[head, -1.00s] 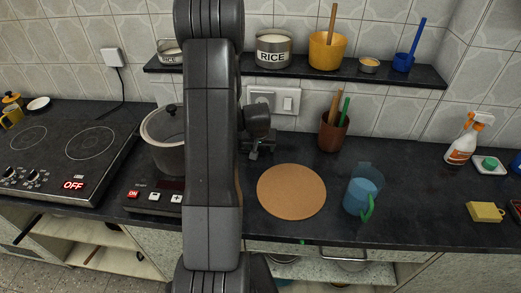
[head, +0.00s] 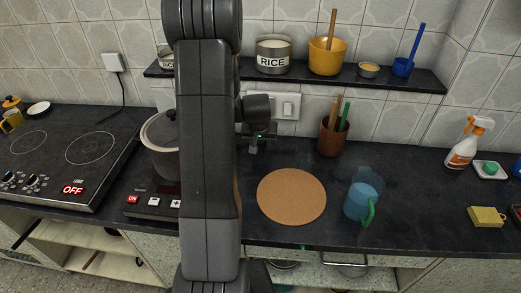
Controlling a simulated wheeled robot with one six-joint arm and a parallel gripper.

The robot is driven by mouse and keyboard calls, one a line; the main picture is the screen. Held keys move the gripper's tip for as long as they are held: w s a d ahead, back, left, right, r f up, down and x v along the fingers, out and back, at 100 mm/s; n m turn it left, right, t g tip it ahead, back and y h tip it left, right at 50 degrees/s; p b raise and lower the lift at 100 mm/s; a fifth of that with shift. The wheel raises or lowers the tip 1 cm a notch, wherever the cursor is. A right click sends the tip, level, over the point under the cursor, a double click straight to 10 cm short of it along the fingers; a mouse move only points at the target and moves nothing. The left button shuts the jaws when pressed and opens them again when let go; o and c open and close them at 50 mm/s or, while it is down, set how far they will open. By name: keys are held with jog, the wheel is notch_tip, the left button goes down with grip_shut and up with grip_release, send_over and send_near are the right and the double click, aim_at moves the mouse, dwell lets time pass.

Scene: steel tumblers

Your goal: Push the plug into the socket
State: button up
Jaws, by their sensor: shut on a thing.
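My gripper (head: 257,143) is at the wall behind the counter, just below a white wall plate (head: 288,107) with a switch. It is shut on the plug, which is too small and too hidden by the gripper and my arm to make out. The left part of the wall plate is behind my arm, so I cannot see the socket's holes or whether the plug touches them. Another white wall fitting (head: 112,62) with a black cord is at the far left, above the hob.
A pot (head: 160,145) on a cooker with a lit ON sign stands left of my arm. A brown utensil cup (head: 333,138), a round cork mat (head: 291,196) and a blue jug (head: 362,198) are to the right. A shelf (head: 420,80) with tins and pots is above.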

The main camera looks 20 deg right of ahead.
notch_tip(320, 180, up, 5)
jog(key=shift+r, duration=0.2)
dwell(0.5)
